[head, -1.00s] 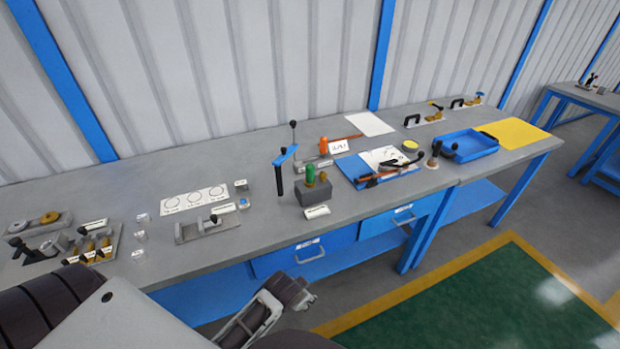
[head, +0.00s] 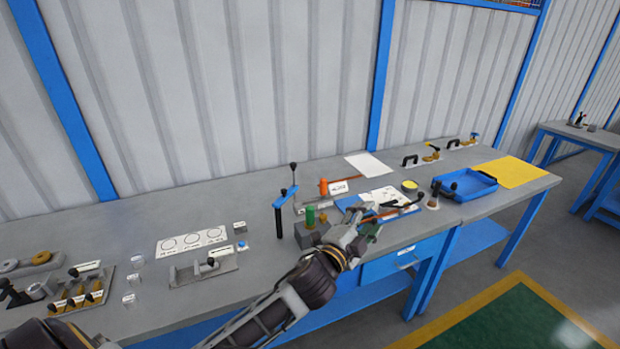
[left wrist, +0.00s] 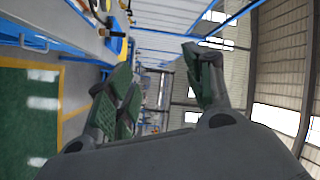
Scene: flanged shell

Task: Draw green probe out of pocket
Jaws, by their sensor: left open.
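The green probe (head: 310,217) is a short green cylinder. It stands upright in a grey block (head: 306,237) on the workbench in the head view, beside a brass-coloured piece (head: 323,223). My left gripper (head: 368,231) is just right of the block, over the bench's front part, and the arm hides the block's lower right side. In the left wrist view my left gripper (left wrist: 158,66) is open, with nothing between its green-padded fingers. The probe does not show clearly in that view. My right gripper is not in view.
A blue clamp stand (head: 285,197) with black posts rises just left of the block. Behind stands an orange cylinder (head: 324,187) with a label. A blue tray (head: 465,186) and yellow mat (head: 516,172) lie to the right. Bare bench (head: 262,262) lies left of the block.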

